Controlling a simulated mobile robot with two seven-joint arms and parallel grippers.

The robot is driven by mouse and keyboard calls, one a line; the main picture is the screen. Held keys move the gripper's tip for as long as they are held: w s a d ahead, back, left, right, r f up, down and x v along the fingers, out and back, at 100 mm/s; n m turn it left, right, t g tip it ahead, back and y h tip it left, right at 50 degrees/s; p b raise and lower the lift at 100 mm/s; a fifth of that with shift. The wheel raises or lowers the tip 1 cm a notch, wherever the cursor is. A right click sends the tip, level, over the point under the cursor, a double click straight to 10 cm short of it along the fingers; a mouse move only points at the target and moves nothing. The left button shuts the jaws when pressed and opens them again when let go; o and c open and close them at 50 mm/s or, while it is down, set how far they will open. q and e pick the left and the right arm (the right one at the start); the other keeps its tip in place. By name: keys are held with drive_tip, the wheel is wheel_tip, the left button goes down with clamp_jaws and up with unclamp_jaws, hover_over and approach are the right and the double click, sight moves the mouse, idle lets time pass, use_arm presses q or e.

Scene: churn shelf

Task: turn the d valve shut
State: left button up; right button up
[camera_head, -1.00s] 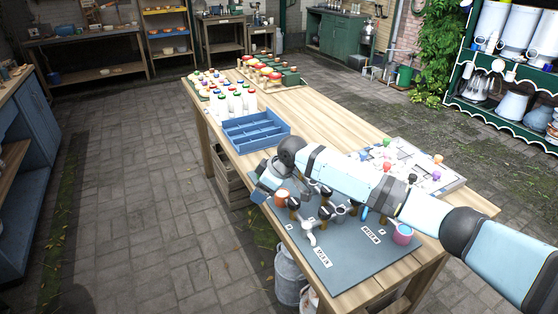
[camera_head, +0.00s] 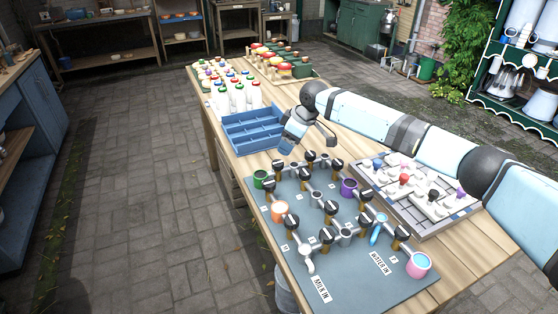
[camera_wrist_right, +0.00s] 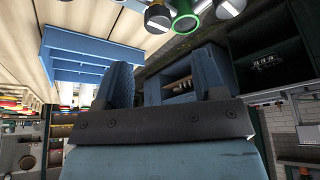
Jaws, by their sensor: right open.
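The grey valve board (camera_head: 345,285) lies on the near end of the wooden table. It carries silver pipes, several black-knobbed valves such as this one (camera_head: 294,222), and coloured cups. Small letter tags sit by the valves, but I cannot read which is D. My right gripper (camera_head: 284,150) is above the table at the board's far edge, beside the blue tray, touching no valve. In the right wrist view its two fingers (camera_wrist_right: 162,82) are apart with nothing between them. A green-rimmed cup (camera_wrist_right: 184,22) and knobs show at the top there. My left gripper is not in view.
The blue divided tray (camera_head: 252,133) stands just beyond the board, with white bottles (camera_head: 238,98) behind it. A tray of small coloured-topped pieces (camera_head: 425,208) lies right of the board, under my right arm. Red and green items stand at the far end.

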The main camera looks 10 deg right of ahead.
sight(278, 162)
drive_tip(key=x, duration=0.9)
drive_tip(key=shift+w+d, duration=0.1)
drive_tip(key=shift+r, duration=0.1)
drive_tip(key=c, duration=0.9)
